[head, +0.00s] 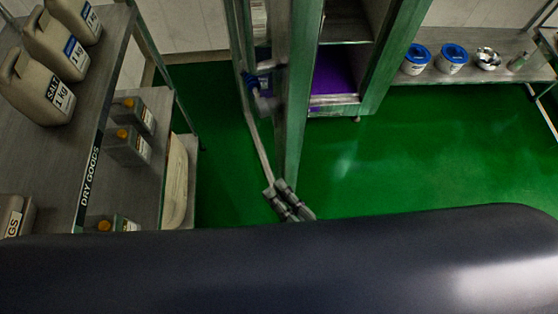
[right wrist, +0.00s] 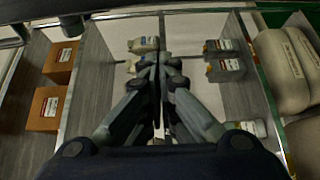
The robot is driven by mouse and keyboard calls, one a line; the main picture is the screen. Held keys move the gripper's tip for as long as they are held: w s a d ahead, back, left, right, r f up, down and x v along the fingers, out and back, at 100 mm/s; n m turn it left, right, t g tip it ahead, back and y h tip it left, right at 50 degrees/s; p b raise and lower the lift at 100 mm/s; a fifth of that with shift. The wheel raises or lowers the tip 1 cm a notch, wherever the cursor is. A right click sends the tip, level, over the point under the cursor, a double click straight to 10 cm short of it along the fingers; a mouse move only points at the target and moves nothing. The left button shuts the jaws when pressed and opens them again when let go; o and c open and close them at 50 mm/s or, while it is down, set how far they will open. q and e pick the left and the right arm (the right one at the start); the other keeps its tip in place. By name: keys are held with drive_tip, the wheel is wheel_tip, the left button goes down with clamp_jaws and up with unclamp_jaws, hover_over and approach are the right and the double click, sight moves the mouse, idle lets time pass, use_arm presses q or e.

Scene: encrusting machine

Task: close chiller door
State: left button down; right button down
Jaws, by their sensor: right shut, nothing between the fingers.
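The chiller (head: 385,60) stands at the top centre of the head view, with its shelves and a purple panel (head: 335,72) exposed. Its door (head: 300,90) is open and seen nearly edge-on, reaching towards me. A long pale bar and a blue-and-white fitting show on the left of the door. My right gripper (head: 281,194) is close to the lower near end of the door; I cannot tell whether it touches. In the right wrist view the right gripper's fingers (right wrist: 158,68) are shut together and empty. My left gripper is not in view.
On the left, a dry goods rack (head: 110,130) holds several jugs and containers. A low shelf (head: 490,70) at the top right bears two blue-lidded tubs (head: 452,58) and a metal bowl (head: 487,58). The green floor (head: 430,150) right of the door is clear.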

drive_tip(key=w+p, duration=0.3)
drive_tip(key=w, duration=0.3)
drive_tip(key=shift+w+d, duration=0.15)
idle(0.4)
